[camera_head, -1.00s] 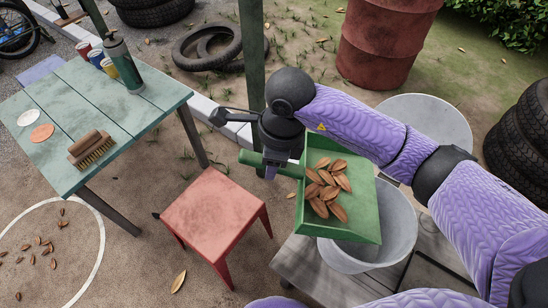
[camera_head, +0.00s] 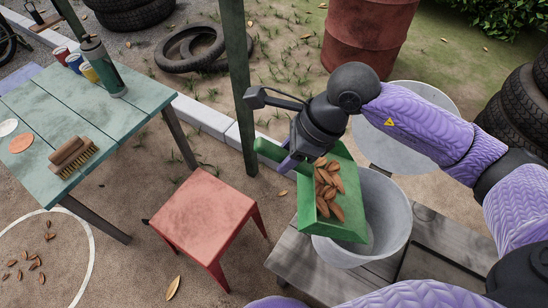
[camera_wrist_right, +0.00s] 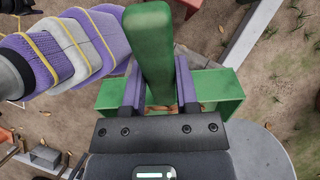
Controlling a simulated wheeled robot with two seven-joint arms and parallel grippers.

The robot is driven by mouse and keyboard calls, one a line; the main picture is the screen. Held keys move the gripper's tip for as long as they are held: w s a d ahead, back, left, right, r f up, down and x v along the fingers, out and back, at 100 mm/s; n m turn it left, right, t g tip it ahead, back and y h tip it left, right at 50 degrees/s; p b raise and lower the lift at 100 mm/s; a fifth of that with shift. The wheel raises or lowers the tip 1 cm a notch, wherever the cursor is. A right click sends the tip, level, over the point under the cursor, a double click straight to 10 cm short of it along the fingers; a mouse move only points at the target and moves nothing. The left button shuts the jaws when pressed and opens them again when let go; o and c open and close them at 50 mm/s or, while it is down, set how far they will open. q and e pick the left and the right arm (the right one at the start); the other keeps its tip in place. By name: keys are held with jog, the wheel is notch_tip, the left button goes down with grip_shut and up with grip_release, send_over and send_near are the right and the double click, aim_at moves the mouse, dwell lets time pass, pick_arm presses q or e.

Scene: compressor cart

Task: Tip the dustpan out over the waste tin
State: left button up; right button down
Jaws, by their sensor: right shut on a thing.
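The green dustpan (camera_head: 308,210) holds several brown leaves (camera_head: 328,190) and is tilted, its lower right edge over the near left part of the waste tin's mouth. The waste tin (camera_head: 398,225) is a grey round bucket. My right gripper (camera_head: 290,158) is shut on the dustpan's green handle (camera_head: 268,151). In the right wrist view, the purple fingers (camera_wrist_right: 158,85) stand on both sides of the handle (camera_wrist_right: 152,45), and the pan (camera_wrist_right: 218,92) shows beyond them. My left gripper is not in view.
The waste tin stands on a low grey wooden bench (camera_head: 300,262). A red stool (camera_head: 205,215) stands left of it. A green table (camera_head: 60,125) holds a brush (camera_head: 73,155), a bottle and cans. A green post (camera_head: 238,90) rises behind the dustpan.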

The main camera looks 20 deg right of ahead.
aim_at(313, 167)
jog(key=d+r, duration=0.1)
jog(key=s+d+r+y, duration=0.1)
jog(key=shift+d+r+b, duration=0.25)
jog(key=shift+d+b, duration=0.05)
jog(key=shift+d, duration=0.1)
jog(key=shift+s+d+r+t+y, duration=0.1)
jog(key=shift+d+r+t+y, duration=0.1)
jog(key=shift+d+t+y, duration=0.15)
jog(key=shift+s+d+r+y, duration=0.1)
jog(key=shift+d+r+y, duration=0.25)
jog(key=shift+r, duration=0.1)
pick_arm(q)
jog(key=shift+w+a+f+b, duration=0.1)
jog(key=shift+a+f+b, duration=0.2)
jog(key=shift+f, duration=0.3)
pick_arm(e)
jog(key=shift+d+r, duration=0.1)
jog(key=shift+r, duration=0.15)
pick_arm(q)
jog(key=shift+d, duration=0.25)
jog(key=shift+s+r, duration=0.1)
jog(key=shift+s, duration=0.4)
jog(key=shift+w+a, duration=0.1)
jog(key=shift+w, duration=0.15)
